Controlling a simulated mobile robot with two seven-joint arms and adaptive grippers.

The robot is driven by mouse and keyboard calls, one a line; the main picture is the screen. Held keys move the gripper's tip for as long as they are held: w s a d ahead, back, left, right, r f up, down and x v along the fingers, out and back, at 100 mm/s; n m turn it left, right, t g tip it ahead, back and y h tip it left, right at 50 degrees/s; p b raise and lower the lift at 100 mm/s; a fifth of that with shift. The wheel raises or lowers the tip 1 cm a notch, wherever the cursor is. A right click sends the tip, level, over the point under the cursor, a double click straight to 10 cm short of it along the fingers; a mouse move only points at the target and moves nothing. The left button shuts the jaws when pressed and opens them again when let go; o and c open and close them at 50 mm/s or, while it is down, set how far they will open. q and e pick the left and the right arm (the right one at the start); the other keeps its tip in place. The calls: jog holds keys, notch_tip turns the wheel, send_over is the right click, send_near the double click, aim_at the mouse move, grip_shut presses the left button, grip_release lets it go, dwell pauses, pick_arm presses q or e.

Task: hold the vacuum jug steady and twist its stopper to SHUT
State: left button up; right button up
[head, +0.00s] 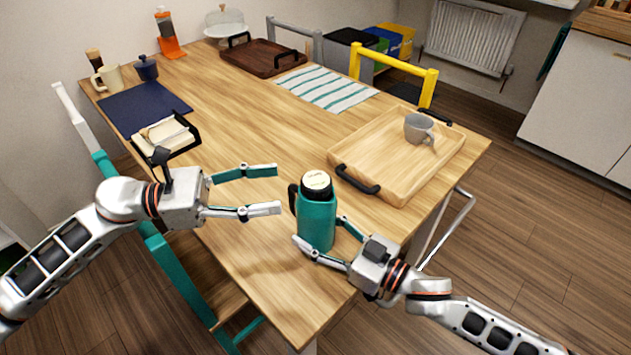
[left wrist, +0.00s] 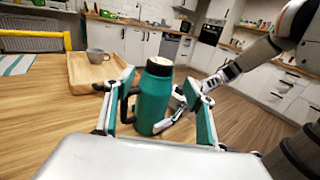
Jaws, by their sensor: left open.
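The teal vacuum jug (head: 316,222) stands upright near the front of the table, its black handle to the left. Its dark stopper (head: 317,184) has a pale top with marks too small to read. My left gripper (head: 278,188) is open and empty, left of the jug, with its fingers pointing at it. In the left wrist view the jug (left wrist: 153,98) shows between and beyond those fingers. My right gripper (head: 322,231) has its fingers on either side of the jug's lower body. I cannot tell whether they press on it.
A wooden tray (head: 355,165) with a grey mug (head: 418,128) lies right of the jug. A striped cloth (head: 325,87), dark tray (head: 262,58) and navy mat (head: 143,106) lie further back. The table between them is clear.

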aim_at(301, 185)
pick_arm(q)
jog(key=d, duration=0.3)
jog(key=w+d, duration=0.1)
jog(key=d, duration=0.5)
jog(key=shift+w, duration=0.25)
jog(key=c, duration=1.1)
